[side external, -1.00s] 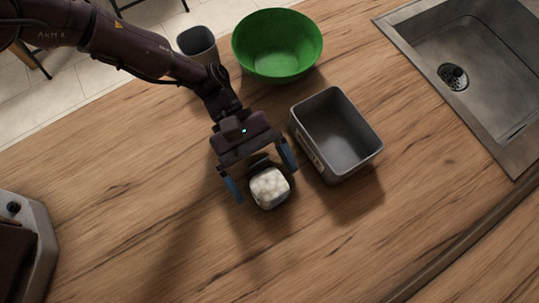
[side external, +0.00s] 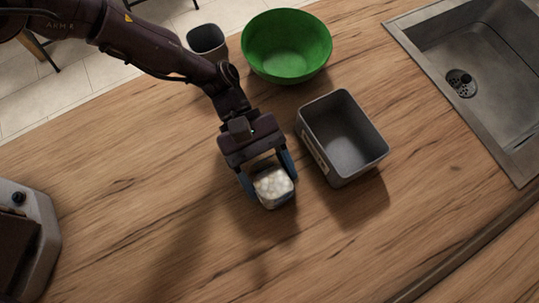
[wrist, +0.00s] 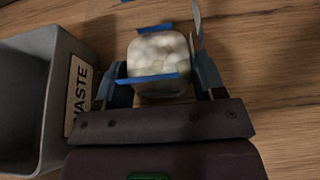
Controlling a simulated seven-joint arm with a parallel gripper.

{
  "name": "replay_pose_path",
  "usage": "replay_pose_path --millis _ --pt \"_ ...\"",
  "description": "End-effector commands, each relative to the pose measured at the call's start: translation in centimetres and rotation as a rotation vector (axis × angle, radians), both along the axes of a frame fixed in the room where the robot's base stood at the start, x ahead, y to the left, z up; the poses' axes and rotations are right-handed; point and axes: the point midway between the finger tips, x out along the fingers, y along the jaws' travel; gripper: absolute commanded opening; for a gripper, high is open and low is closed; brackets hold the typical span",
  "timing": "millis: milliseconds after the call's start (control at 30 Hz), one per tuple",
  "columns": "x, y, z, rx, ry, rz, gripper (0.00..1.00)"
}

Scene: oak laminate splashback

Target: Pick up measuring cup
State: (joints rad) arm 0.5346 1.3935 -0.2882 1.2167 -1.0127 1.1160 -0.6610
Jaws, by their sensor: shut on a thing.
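A small squarish container with rounded corners, filled with white lumps (side external: 273,185), stands on the wooden counter; I take it for the measuring cup. In the wrist view its white, lumpy top (wrist: 158,50) shows between the fingers, crossed by blue strips. My gripper (side external: 269,181) reaches down over it, with one blue finger on each side, shut on it. No handle can be made out clearly.
A grey open bin (side external: 314,152) stands close to the right of my gripper; its label reads "WASTE" in the wrist view (wrist: 80,92). A green bowl (side external: 287,66) and a dark grey cup (side external: 206,40) stand behind. A sink (side external: 500,85) lies far right. The front counter is clear.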

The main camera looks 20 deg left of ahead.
Motion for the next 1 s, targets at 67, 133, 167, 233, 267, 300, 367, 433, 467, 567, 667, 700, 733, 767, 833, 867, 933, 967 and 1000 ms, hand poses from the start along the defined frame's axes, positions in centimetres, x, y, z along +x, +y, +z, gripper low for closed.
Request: replay_pose_path --millis 67,133,167,233,267,300,367,433,467,567,667,700,733,767,833,867,933,967,1000 --pt "0.1 0.0 1.2 -0.004 -0.001 0.002 0.37" --pt "0.1 -0.1 2.6 -0.006 -0.003 0.002 0.37" --pt "-0.1 0.3 3.0 -0.003 -0.001 0.001 0.37" --pt "-0.6 1.2 4.2 -0.002 -0.001 0.002 0.37" --pt "-0.9 1.7 4.7 -0.002 0.0 0.001 0.37" --pt "-1.2 2.3 5.6 -0.002 -0.001 0.002 0.37" --pt "-1.8 3.2 6.9 -0.001 -0.001 0.002 0.37" --pt "-2.4 4.4 8.5 -0.002 -0.002 0.003 0.37" --pt "-2.8 4.9 8.9 0.0 -0.002 0.003 0.37" --pt "-4.0 6.9 9.7 -0.001 -0.001 0.003 0.37" --pt "-5.0 8.6 10.5 -0.001 -0.001 0.002 0.37" --pt "-5.4 9.2 10.8 -0.001 -0.001 0.002 0.37" --pt "-5.6 9.6 11.1 -0.001 -0.001 0.003 0.37" --pt "-5.9 10.0 11.3 -0.001 -0.003 0.001 0.37" --pt "-6.3 10.8 11.6 -0.001 -0.001 0.001 0.37" --pt "-6.5 11.0 11.8 -0.001 -0.001 0.001 0.37" --pt "-6.7 11.5 12.0 -0.002 -0.002 0.003 0.37" --pt "-6.5 11.6 12.1 -0.003 -0.003 0.006 0.37" --pt "-6.2 11.7 12.1 -0.004 -0.004 0.013 0.37"
